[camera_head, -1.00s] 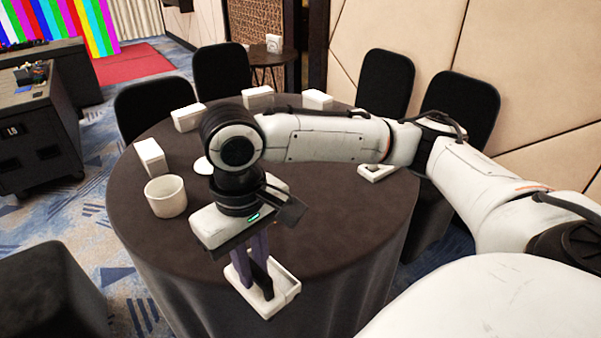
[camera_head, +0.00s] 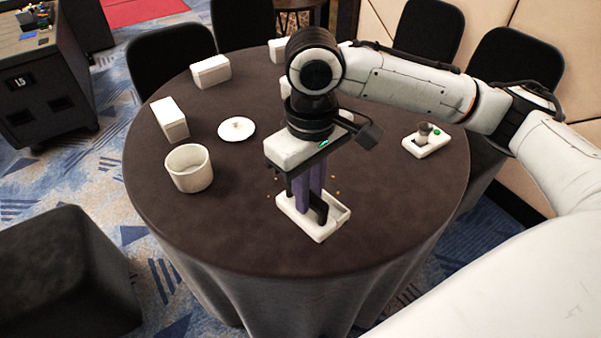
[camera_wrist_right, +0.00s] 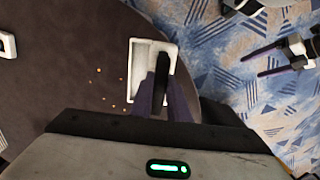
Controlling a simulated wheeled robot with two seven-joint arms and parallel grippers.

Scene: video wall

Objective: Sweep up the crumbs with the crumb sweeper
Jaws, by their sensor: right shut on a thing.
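The crumb sweeper (camera_head: 312,221), a white shallow tray with a black upright handle, is at the near part of the dark round table. My right gripper (camera_head: 314,200) points down and is shut on its handle. The sweeper also shows in the right wrist view (camera_wrist_right: 138,62), near the table edge. Small tan crumbs (camera_wrist_right: 98,85) lie scattered beside it on the cloth. In the head view a few crumbs (camera_head: 335,178) show just behind the sweeper, partly hidden by my gripper. My left gripper (camera_wrist_right: 268,60) shows in the right wrist view, fingers apart and empty, beyond the table edge.
A white bowl (camera_head: 189,168), a white lid (camera_head: 237,129) and white boxes (camera_head: 170,118) stand at the left and back of the table (camera_head: 230,235). A white tray (camera_head: 426,145) with a small grey item sits at the right. Black chairs surround the table.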

